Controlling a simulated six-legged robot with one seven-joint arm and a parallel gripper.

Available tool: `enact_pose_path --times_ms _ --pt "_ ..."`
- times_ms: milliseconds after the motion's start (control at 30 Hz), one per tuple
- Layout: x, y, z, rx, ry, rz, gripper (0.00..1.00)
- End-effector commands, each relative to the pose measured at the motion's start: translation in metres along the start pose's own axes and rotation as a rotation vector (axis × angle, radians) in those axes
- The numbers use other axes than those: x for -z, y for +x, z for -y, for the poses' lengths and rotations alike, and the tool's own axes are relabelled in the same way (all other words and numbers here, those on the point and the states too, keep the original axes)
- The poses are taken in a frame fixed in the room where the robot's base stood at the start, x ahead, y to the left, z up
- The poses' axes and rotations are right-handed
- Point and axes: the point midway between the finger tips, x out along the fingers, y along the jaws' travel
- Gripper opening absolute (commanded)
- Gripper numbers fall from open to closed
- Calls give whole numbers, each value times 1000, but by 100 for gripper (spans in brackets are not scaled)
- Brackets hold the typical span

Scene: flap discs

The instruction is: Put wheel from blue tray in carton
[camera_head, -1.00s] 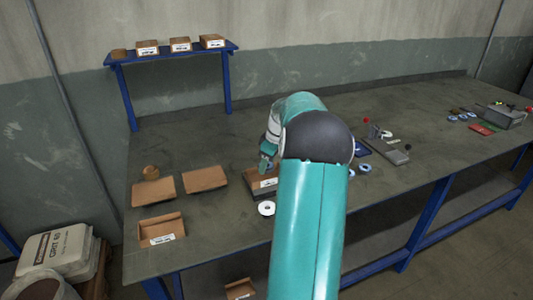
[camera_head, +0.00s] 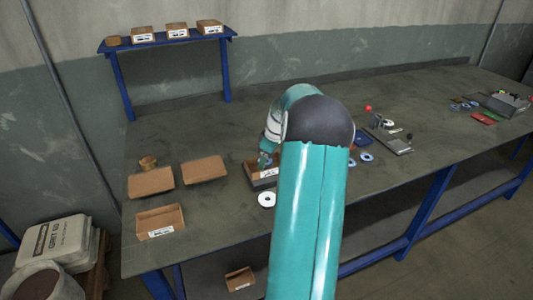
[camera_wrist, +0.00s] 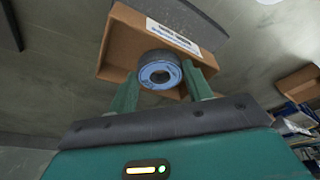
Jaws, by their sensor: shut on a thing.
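My gripper (camera_wrist: 160,76) is shut on a dark wheel (camera_wrist: 160,66) with a pale blue centre, one finger on each side. The wheel is over the open brown carton (camera_wrist: 118,42), which has a white label on one wall. I cannot tell whether the wheel touches the carton's floor. In the head view, my gripper (camera_head: 266,158) is at the carton (camera_head: 264,182), and my arm hides part of it. The blue tray (camera_head: 361,142) is mostly hidden behind my arm.
Other brown cartons (camera_head: 160,222) stand to the left. Several small discs (camera_head: 366,157) and a grey fixture (camera_head: 390,138) are right of my arm. A blue shelf (camera_head: 170,40) with boxes stands behind.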

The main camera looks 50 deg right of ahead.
Motion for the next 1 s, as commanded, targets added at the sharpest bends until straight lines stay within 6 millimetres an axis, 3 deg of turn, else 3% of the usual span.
enact_pose_path --times_ms 1000 --pt "-4 14 -4 0 1 0 26"
